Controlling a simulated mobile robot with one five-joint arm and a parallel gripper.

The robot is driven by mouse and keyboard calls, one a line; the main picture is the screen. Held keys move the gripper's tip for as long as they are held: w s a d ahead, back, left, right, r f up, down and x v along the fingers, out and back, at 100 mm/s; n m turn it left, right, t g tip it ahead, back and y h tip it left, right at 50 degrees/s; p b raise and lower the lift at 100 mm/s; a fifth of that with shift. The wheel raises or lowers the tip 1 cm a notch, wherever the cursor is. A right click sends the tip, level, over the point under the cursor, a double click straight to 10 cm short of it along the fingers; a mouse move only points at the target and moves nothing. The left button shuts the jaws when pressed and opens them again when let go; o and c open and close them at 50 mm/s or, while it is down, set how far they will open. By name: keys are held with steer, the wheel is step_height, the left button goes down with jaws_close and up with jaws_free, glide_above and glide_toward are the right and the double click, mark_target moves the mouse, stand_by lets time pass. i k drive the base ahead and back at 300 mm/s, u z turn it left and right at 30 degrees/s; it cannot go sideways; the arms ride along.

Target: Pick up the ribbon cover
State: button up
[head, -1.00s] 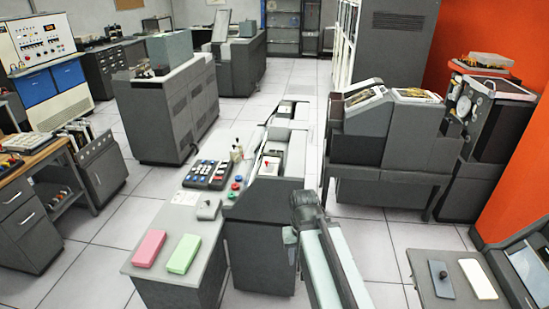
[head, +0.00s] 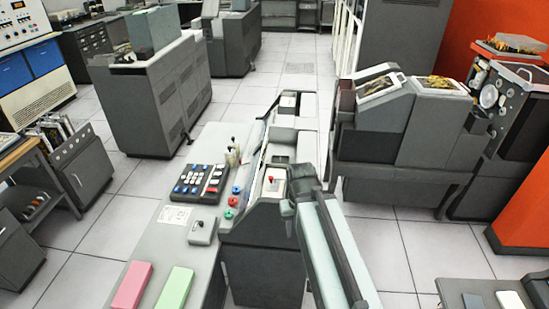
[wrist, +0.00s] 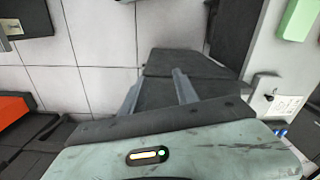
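I cannot tell for sure which thing is the ribbon cover. A dark slab with a small round knob (head: 473,301) lies on the low grey table at the lower right of the head view, partly cut off by the frame. A small grey block (head: 202,232) sits on the desk beside the keypad. My gripper (wrist: 158,93) shows in the wrist view with two grey fingers apart and nothing visible between them. A dark machine surface lies behind the fingers. In the head view my arm reaches forward, and its fingertips are hidden.
The grey desk (head: 155,245) holds a keypad (head: 201,182), a pink block (head: 131,286) and a green block (head: 174,290), which also shows in the wrist view (wrist: 299,18). A white slab (head: 508,301) lies beside the dark slab. A grey machine (head: 405,125) stands right; tiled floor between is clear.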

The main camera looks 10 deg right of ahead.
mark_target(201, 232)
steer(key=z, duration=2.15)
steer(key=k, duration=2.95)
steer(key=u, duration=1.2)
steer(key=i, duration=1)
steer(key=z, duration=0.05)
